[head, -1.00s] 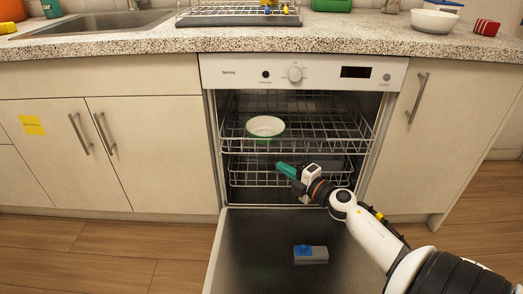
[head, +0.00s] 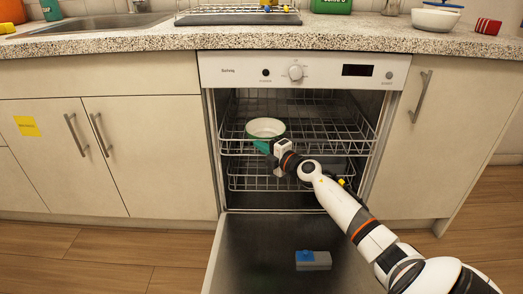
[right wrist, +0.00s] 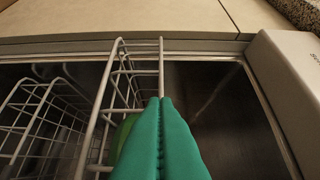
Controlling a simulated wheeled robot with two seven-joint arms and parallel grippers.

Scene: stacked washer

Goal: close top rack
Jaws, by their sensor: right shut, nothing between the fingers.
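The dishwasher's top rack (head: 330,135) is a white wire basket inside the open cavity, holding a white and green bowl (head: 265,128) at its left. My right gripper (head: 260,146) is at the rack's front, below the bowl, left of the rack's middle. In the right wrist view its green fingers (right wrist: 160,135) are pressed together with nothing between them, by the rack's front wires (right wrist: 130,75); I cannot tell if they touch. My left gripper is not in view.
The dishwasher door (head: 250,250) is folded down and open, with a grey and blue block (head: 313,260) on it. The bottom rack (head: 245,178) sits below. The counter (head: 120,46) runs above.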

